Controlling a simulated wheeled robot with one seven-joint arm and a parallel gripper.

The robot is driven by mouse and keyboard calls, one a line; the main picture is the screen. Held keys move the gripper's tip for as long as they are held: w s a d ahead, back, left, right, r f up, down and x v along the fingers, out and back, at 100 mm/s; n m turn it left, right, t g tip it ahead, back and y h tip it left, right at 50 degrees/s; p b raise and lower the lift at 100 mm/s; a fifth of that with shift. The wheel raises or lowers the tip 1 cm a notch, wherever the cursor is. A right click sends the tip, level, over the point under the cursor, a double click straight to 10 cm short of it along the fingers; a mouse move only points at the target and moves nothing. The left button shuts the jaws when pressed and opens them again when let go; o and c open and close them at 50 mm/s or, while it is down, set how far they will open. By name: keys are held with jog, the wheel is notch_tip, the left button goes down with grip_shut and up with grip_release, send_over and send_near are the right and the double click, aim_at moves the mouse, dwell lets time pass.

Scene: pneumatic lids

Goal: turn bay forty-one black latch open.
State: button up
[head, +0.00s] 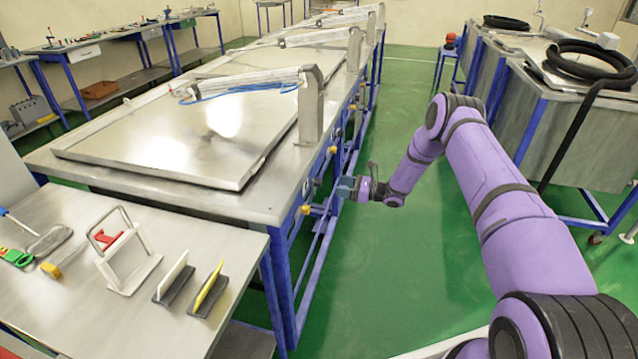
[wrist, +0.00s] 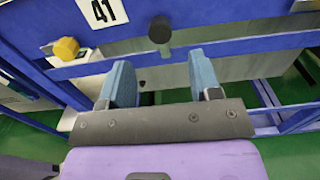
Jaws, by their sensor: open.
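The black latch (wrist: 159,30) of bay forty-one shows in the wrist view as a dark knob on the blue frame, right of the white "41" label (wrist: 103,10). My gripper (wrist: 162,85) is open, its two blue fingers apart with nothing between them. In the picture the latch lies beyond the fingertips, roughly centred between them, and appears apart from them. In the head view my gripper (head: 345,187) is at the side of the metal bench, level with its blue frame. The latch is too small to tell there.
A yellow knob (wrist: 66,48) sits on the blue frame left of the latch. The lidded bench (head: 170,130) runs along the left, with a side table (head: 110,300) of tools in front. Green floor (head: 400,270) is free between the bench and the tanks at right (head: 590,140).

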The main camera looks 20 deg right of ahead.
aim_at(319, 182)
jog(key=x, duration=0.9)
jog(key=c, duration=0.9)
